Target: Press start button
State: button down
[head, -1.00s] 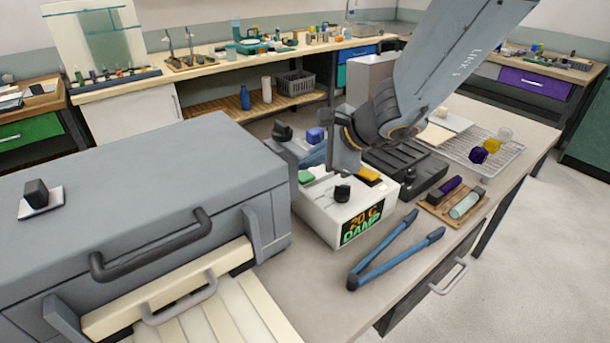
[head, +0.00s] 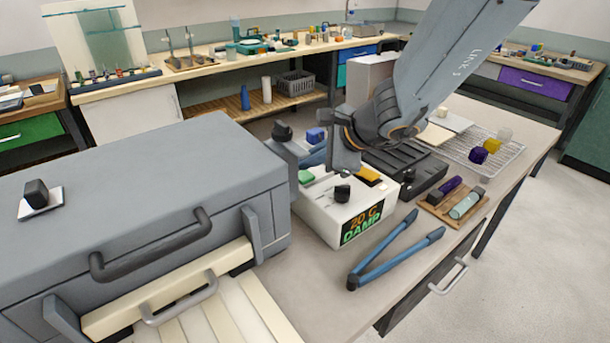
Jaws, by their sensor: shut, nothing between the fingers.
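A white control box (head: 325,222) stands on the bench, with a dark display (head: 361,224) on its front reading "20 C DAMP". On its top are a green button (head: 306,177), a yellow button (head: 368,174) and a black knob (head: 342,193). I see no label saying which is the start button. My gripper (head: 346,172) points down over the back of the box top, between the green and yellow buttons. It is shut and empty. Whether its tip touches the box cannot be told.
A large grey oven-like unit (head: 130,180) with handles fills the left. Blue-handled tongs (head: 395,252) lie on the bench before the box. A wooden holder (head: 455,205) with purple and pale rods and a wire rack (head: 480,155) lie to the right.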

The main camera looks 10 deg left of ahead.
aim_at(309, 177)
jog(key=shift+f+b, duration=0.9)
jog(key=shift+b, duration=0.35)
dwell(0.9)
jog(key=shift+r, duration=0.1)
jog(key=shift+r+p, duration=0.7)
jog(key=shift+r, duration=0.1)
jog(key=shift+r, duration=0.1)
notch_tip(309, 177, up, 5)
jog(key=p, duration=0.4)
dwell(0.8)
